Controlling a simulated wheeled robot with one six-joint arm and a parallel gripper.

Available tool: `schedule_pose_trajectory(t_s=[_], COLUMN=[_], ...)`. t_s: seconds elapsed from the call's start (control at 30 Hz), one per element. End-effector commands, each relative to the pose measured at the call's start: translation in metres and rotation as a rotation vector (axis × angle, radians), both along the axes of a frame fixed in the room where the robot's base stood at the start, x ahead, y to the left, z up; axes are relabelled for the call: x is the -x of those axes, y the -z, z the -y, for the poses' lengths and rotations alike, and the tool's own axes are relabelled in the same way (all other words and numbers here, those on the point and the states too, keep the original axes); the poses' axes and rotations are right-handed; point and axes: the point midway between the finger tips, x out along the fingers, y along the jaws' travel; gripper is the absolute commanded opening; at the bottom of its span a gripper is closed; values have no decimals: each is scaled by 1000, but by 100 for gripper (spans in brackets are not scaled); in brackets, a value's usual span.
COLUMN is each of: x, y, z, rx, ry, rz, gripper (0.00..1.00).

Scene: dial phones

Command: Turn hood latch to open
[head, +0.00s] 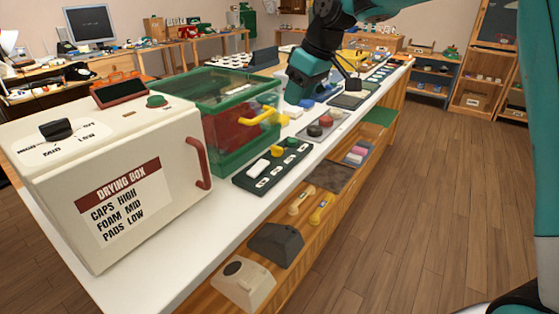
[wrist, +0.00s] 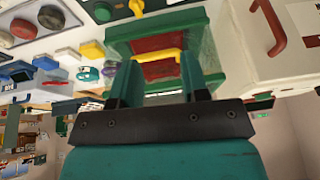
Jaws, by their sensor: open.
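The hood is a green-framed box with clear sides (head: 205,88) and something red inside; it stands on the white counter. A yellow latch handle (head: 258,118) sticks out from its front side. In the wrist view the hood (wrist: 190,22) is at the top centre, and the yellow latch (wrist: 158,55) shows as a bar across its red part. My gripper (wrist: 157,78) is open and empty, and the latch appears between its two fingertips in the picture. I cannot tell how far away it is. In the head view my fingers are not clearly visible.
A white drying box (head: 120,165) with a red handle stands left of the hood. A dark tray (head: 272,168) with small pieces lies in front of the hood. Several coloured parts and trays line the counter (head: 140,292). The wooden floor (head: 420,190) at right is clear.

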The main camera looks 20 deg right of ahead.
Motion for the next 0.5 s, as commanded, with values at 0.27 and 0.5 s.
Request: schedule_pose_trajectory(t_s=[0.27,0.5], x=[-43,-54], y=[25,63], z=[22,12], rx=[23,23], ry=[-1,-1], rz=[39,35], gripper=[42,42])
